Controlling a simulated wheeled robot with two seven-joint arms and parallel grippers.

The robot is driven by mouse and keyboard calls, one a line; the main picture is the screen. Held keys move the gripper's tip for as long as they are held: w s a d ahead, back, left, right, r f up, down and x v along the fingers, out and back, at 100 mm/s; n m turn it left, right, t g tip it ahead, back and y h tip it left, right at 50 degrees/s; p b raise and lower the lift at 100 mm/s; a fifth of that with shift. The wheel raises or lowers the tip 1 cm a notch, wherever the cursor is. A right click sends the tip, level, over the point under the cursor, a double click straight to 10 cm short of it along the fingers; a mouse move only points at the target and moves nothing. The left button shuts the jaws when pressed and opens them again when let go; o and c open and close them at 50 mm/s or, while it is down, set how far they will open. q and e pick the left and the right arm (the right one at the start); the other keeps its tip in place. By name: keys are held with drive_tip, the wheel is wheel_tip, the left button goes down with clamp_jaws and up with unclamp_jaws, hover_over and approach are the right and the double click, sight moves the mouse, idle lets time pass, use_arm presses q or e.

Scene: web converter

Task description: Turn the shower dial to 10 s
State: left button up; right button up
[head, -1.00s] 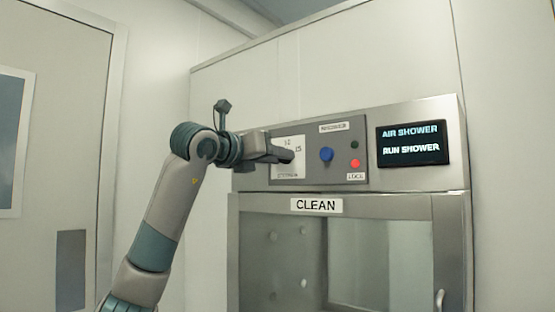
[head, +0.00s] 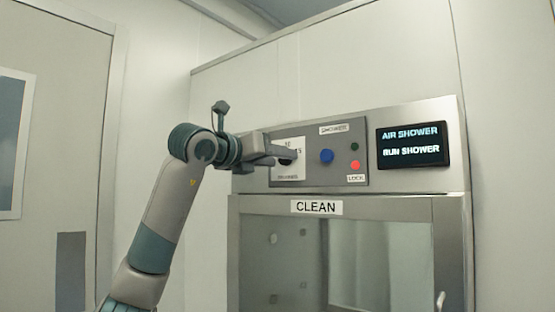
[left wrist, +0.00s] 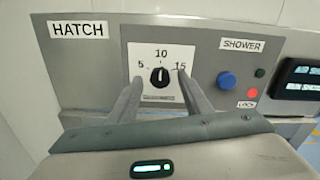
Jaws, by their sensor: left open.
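The shower dial (left wrist: 159,76) is a black knob on a white plate marked 5, 10 and 15. In the left wrist view its white mark looks to point up, toward the 10. My left gripper (left wrist: 160,84) is open, with one finger on each side of the dial and gaps between. In the head view my left gripper (head: 283,153) is at the white dial plate (head: 291,172) and covers part of it; the dial (head: 287,160) shows dark beside the fingers. My right gripper is not in view.
Right of the dial are a blue button (head: 326,156), a red light (head: 355,165) and a small green light (head: 354,146). A display (head: 412,145) reads AIR SHOWER, RUN SHOWER. A glazed door labelled CLEAN (head: 316,207) is below. A HATCH label (left wrist: 80,29) is left of the dial.

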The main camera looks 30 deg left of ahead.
use_arm(q)
drive_tip(key=s+a+b, duration=0.1)
drive_tip(key=s+b, duration=0.1)
drive_tip(key=s, duration=1.5)
drive_tip(key=shift+a+b, duration=0.15)
drive_tip(key=shift+b, duration=0.15)
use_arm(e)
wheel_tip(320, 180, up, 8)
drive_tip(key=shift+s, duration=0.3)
